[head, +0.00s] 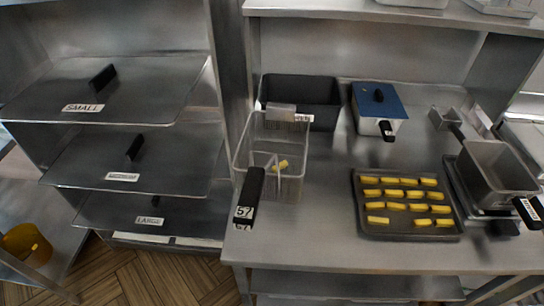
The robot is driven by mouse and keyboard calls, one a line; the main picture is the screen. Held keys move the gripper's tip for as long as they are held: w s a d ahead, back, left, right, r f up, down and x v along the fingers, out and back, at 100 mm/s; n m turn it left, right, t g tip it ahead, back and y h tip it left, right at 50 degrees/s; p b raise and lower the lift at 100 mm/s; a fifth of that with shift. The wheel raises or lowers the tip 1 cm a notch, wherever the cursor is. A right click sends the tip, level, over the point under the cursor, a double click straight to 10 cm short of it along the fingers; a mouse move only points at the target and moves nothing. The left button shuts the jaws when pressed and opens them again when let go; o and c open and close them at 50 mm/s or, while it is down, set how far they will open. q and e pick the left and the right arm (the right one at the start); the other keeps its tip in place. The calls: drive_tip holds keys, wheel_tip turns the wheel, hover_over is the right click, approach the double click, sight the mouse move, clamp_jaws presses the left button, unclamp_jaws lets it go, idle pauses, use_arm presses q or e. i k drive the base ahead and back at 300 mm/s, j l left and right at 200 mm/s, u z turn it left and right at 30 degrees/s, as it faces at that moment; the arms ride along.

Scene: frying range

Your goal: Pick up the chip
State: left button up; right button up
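Several yellow chips (391,193) lie in rough rows on a dark tray (408,234) on the steel counter. One more yellow chip (280,165) lies inside a wire fry basket (290,188) left of the tray, seen partly through the mesh. The basket's black handle (249,192) with a number label points toward the counter's front edge. Neither of my grippers shows in the head view.
A black bin (301,91) and a blue-lidded container (378,106) stand behind. A steel pan (494,172) is right of the tray. The counter is clear between basket and tray.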

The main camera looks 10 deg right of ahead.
sight(371, 220)
drive_tip(key=z, duration=1.7)
